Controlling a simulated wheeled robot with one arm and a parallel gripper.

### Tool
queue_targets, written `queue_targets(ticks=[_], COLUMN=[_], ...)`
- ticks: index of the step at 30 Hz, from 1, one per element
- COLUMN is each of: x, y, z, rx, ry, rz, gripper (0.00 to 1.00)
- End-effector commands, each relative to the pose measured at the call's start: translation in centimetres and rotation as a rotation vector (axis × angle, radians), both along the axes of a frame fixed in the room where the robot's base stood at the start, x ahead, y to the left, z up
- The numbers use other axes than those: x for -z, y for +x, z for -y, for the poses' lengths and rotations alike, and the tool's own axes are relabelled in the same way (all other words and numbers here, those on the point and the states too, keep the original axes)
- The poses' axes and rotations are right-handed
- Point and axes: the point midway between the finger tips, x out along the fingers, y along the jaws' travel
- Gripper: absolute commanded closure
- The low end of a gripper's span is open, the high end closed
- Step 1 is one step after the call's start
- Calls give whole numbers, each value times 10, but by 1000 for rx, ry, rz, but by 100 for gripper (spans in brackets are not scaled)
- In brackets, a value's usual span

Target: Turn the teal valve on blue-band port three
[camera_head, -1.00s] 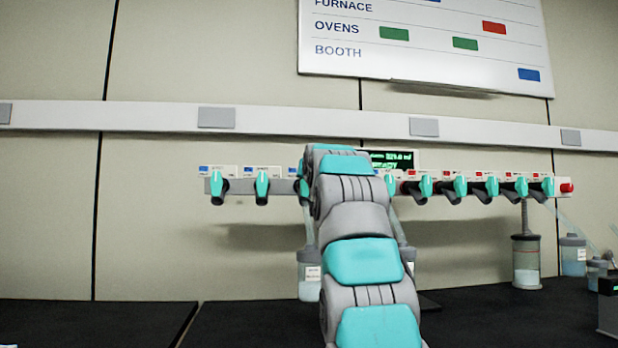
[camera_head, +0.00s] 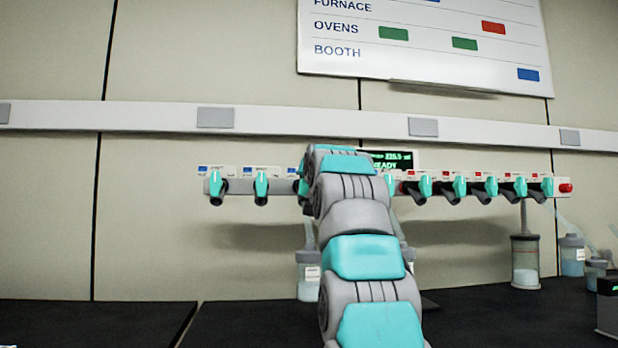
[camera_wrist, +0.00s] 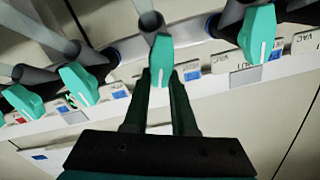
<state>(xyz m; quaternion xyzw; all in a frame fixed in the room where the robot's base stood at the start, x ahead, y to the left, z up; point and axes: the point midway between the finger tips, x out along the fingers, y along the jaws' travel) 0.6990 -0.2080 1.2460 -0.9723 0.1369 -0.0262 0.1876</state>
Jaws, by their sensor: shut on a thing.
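A row of teal valves on dark ports runs along the wall manifold (camera_head: 236,186). Blue bands mark the left ports and red bands the right ones. In the wrist view my gripper (camera_wrist: 160,82) is shut on a teal valve (camera_wrist: 161,52), its two dark fingers on either side of the handle. Blue labels show beside this port. Another teal valve (camera_wrist: 257,38) is to its right and one (camera_wrist: 78,84) to its left, both clear of the fingers. In the head view my arm hides my gripper and the middle ports. The held port's number is not readable.
A display (camera_head: 388,160) with green text is behind my arm. A red knob (camera_head: 566,188) ends the manifold on the right. Glass vessels (camera_head: 525,262) hang or stand at right, and one (camera_head: 308,275) is beside my arm. The dark bench (camera_head: 255,325) is clear at left.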

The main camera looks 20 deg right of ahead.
Motion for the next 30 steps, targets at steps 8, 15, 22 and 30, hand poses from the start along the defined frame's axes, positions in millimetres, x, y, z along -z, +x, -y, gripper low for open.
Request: queue_targets(ticks=[8, 15, 22, 30], x=[2, 7, 8, 9], y=[-1, -1, -2, -2], z=[3, 7, 8, 9], rx=[-2, 1, 0, 2], ry=[253, 444, 571, 642], rz=[72, 124, 162, 183], gripper=[100, 100, 100, 100])
